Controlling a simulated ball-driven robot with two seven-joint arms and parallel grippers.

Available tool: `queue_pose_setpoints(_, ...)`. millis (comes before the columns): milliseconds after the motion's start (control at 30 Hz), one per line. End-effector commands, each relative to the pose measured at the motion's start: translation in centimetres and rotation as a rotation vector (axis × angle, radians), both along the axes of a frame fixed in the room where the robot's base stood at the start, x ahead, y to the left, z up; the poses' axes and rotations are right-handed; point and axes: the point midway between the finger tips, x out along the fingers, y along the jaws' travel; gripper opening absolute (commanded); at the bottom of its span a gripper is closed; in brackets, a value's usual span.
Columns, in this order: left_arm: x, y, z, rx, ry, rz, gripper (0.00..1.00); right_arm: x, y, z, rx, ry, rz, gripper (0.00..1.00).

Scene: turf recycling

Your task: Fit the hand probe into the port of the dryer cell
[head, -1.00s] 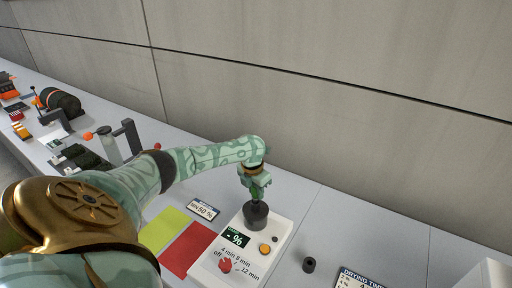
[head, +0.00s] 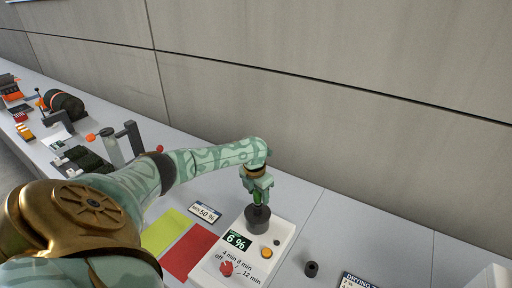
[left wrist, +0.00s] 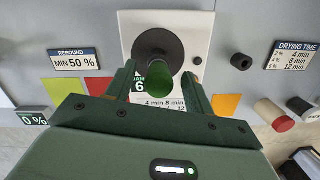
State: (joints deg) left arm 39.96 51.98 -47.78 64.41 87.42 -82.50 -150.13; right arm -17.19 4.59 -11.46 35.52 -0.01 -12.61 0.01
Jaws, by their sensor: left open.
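The white dryer cell (head: 208,270) stands on the bench, with a red knob (head: 226,268), an orange button (head: 266,252) and a display (head: 237,240) reading 6 %. A dark round cylinder (head: 257,220) stands on its back part. The green handle of the hand probe (left wrist: 159,80) rises upright from this dark cylinder; how deep the probe sits is hidden. My left gripper (head: 257,195) is above the cylinder at the handle. In the left wrist view its fingers are apart on either side of the handle, with visible gaps. My right gripper is not in view.
A yellow-green sheet (head: 165,232) and a red sheet (head: 188,250) lie left of the cell, near a 50 % sign (head: 205,212). A small black cylinder (head: 311,268) and a drying time sign (head: 358,282) are at right. The wall runs close behind.

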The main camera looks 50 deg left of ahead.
Motion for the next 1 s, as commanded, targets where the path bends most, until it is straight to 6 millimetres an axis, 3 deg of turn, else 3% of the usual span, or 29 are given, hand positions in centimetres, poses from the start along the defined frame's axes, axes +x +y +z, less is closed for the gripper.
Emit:
queue_pose_setpoints(300,-1.0,0.1,8.6,0.004,-0.003,-0.001,0.53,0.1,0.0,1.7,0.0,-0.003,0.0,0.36)
queue_pose_setpoints(500,-1.5,0.0,12.8,0.003,-0.002,-0.002,0.53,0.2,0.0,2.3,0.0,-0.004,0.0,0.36)
queue_pose_setpoints(700,-1.8,0.0,14.7,0.001,-0.001,-0.001,0.53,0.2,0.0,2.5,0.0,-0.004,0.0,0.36)
queue_pose_setpoints(1000,-1.8,0.0,14.8,0.002,0.0,-0.001,0.53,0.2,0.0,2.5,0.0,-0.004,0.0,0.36)
